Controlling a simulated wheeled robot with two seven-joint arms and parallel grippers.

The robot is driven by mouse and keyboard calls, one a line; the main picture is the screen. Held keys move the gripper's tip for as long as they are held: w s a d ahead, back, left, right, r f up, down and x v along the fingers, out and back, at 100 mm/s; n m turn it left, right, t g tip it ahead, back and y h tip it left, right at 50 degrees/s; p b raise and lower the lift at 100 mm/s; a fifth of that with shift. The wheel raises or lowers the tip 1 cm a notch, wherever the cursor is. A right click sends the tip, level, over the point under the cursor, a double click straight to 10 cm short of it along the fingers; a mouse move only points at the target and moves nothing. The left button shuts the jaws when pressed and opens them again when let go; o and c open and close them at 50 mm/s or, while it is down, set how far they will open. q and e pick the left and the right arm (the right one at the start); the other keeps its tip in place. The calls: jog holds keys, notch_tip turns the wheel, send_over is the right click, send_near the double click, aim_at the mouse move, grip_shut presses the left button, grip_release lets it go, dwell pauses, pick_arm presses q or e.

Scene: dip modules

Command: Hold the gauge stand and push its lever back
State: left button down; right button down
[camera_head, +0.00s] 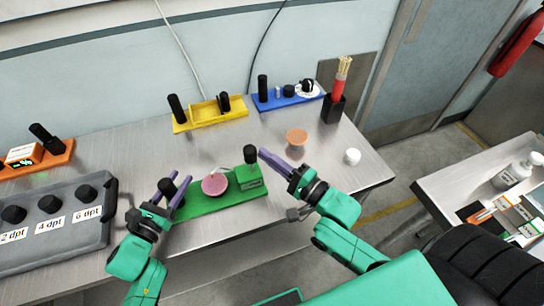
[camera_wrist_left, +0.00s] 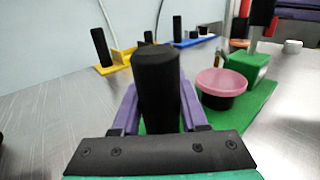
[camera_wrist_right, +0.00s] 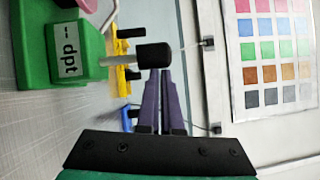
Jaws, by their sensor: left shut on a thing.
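The green gauge stand (camera_head: 222,197) lies on the metal bench, with a black upright post (camera_head: 167,187) at its left end, a pink-topped dark cup (camera_head: 214,185) mid-base and a green "dpt" block (camera_head: 249,179) at its right. The lever's black knob (camera_head: 250,154) sticks up from that block. My left gripper (camera_head: 177,180) is shut around the black post; in the left wrist view the post (camera_wrist_left: 157,85) stands between its fingers. My right gripper (camera_head: 264,155) has its fingers together beside the knob. In the right wrist view the fingertips (camera_wrist_right: 165,72) are close against the knob (camera_wrist_right: 154,54); contact is unclear.
An orange dish (camera_head: 297,137) and a white jar (camera_head: 352,156) lie right. A grey tray (camera_head: 55,250) with black knobs is at left.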

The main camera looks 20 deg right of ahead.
jog(key=shift+a+r, duration=0.15)
dwell(0.3)
jog(key=v, duration=1)
jog(key=shift+r, duration=0.35)
pick_arm(q)
jog(key=shift+c, duration=1.7)
grip_release()
jog(key=shift+r, duration=0.1)
notch_tip(320, 180, up, 7)
jog(key=p, duration=0.5)
jog(key=shift+r, duration=0.15)
pick_arm(e)
notch_tip(320, 180, up, 5)
jog(key=shift+r, duration=0.1)
